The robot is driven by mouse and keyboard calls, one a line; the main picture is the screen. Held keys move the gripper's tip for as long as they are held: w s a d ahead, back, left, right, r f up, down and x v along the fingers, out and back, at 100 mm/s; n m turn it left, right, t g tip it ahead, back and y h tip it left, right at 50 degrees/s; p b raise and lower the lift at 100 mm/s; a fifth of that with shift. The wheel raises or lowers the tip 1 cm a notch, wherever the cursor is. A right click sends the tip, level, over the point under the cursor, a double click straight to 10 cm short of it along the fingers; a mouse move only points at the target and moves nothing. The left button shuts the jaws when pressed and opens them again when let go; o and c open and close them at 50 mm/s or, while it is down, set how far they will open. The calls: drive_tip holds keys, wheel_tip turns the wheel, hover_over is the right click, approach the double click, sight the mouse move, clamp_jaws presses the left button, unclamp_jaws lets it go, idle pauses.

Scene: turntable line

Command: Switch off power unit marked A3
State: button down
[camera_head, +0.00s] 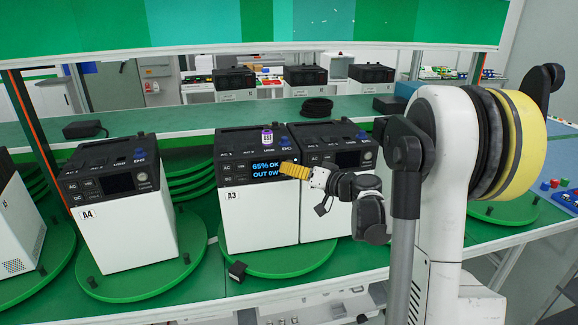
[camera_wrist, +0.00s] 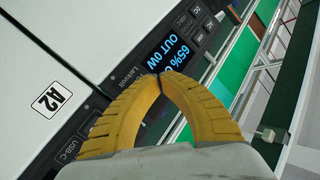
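Power unit A3 (camera_head: 245,215) is a white box with a black top panel, standing on a green turntable. Its screen (camera_head: 266,169) is lit and reads "65% OK, OUT 0W"; the wrist view also shows this screen (camera_wrist: 172,52), rotated. Small AC and DC buttons (camera_head: 229,175) sit left of the screen. My gripper (camera_head: 283,170) has yellow fingers, reaching in from the right to the lower right of the screen. In the wrist view the fingertips (camera_wrist: 160,78) meet with nothing between them and overlap the screen's edge. Whether they touch the panel I cannot tell.
Unit A2 stands close on the right of A3, partly behind my arm; its label (camera_wrist: 52,100) shows in the wrist view. Unit A4 (camera_head: 125,220) stands left with a dark screen. A black cable coil (camera_head: 317,107) lies behind.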

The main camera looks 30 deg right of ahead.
drive_tip(key=shift+w+d, duration=0.1)
drive_tip(key=shift+w, duration=0.25)
idle(0.5)
drive_tip(key=shift+s, duration=0.15)
drive_tip(key=shift+s+a, duration=0.25)
drive_tip(key=shift+s, duration=0.35)
drive_tip(key=shift+s, duration=0.15)
drive_tip(key=s, duration=0.2)
drive_tip(key=s+a, duration=0.1)
drive_tip(key=s, duration=0.1)
drive_tip(key=shift+s+a+b, duration=0.2)
drive_tip(key=shift+s+b, duration=0.05)
drive_tip(key=shift+b, duration=0.05)
idle(0.7)
